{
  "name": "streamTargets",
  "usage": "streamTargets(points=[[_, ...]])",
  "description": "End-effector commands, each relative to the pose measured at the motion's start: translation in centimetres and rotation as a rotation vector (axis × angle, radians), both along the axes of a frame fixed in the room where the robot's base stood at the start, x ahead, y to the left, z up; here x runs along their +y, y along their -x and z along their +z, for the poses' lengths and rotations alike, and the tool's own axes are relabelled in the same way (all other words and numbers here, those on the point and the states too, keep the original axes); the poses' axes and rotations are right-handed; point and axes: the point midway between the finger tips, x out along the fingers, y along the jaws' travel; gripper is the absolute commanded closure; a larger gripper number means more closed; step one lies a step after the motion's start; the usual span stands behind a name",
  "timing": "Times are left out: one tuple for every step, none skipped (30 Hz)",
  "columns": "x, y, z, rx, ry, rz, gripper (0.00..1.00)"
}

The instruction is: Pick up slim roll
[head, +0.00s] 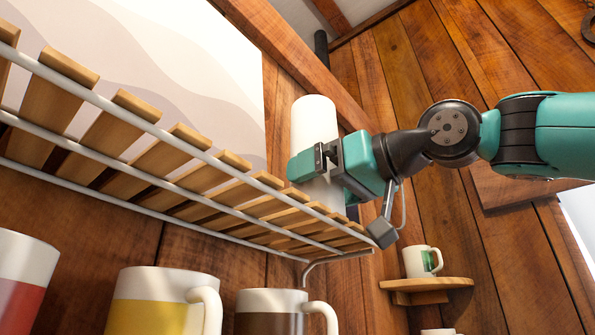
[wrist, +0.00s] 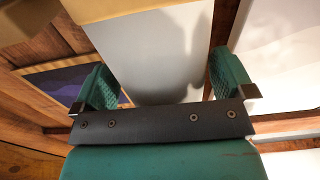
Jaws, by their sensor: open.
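The slim roll (head: 314,118) is a plain white cylinder standing upright at the far end of the slatted rack. My gripper (head: 322,162) is open at its lower part, with one teal finger in front of the roll and the gripper body to its right. In the wrist view the pale roll (wrist: 160,62) fills the space between the two fingers of my gripper (wrist: 166,84). Gaps show near the fingers there, and I cannot tell whether either finger touches it. The roll's foot is partly hidden by the gripper and the slats.
The wire rack with wooden slats (head: 208,205) runs close under my gripper. Below it are a red-and-white mug (head: 22,275), a yellow mug (head: 160,300) and a brown mug (head: 270,310). A small corner shelf (head: 428,285) holds a green-marked mug (head: 418,262). A wooden wall stands behind.

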Motion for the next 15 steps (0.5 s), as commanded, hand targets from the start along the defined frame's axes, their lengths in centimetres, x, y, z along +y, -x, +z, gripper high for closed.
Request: streamTargets(points=[[0.06, -0.07, -0.01, 0.000, 0.000, -0.002, 0.00], [0.10, -0.09, -0.01, 0.000, 0.000, -0.002, 0.00], [0.17, -0.07, -0.01, 0.000, 0.000, -0.001, 0.00], [0.23, -0.05, -0.01, 0.000, 0.000, 0.000, 0.00], [0.29, -0.04, -0.01, 0.000, 0.000, 0.001, 0.00], [0.37, -0.01, -0.02, 0.001, -0.001, 0.003, 0.00], [0.41, 0.00, -0.02, 0.001, -0.001, 0.004, 0.00], [0.44, 0.01, -0.03, 0.001, -0.001, 0.004, 0.07], [0.47, 0.01, -0.03, 0.001, -0.001, 0.005, 0.16], [0.47, 0.02, -0.03, 0.001, -0.001, 0.005, 0.23], [0.47, 0.02, -0.03, 0.001, -0.001, 0.005, 0.30], [0.47, 0.01, -0.03, 0.001, -0.001, 0.005, 0.39], [0.45, 0.01, -0.03, 0.001, -0.001, 0.005, 0.46], [0.44, 0.01, -0.02, 0.001, -0.001, 0.005, 0.46], [0.41, 0.02, 0.00, 0.000, 0.000, 0.004, 0.46]])
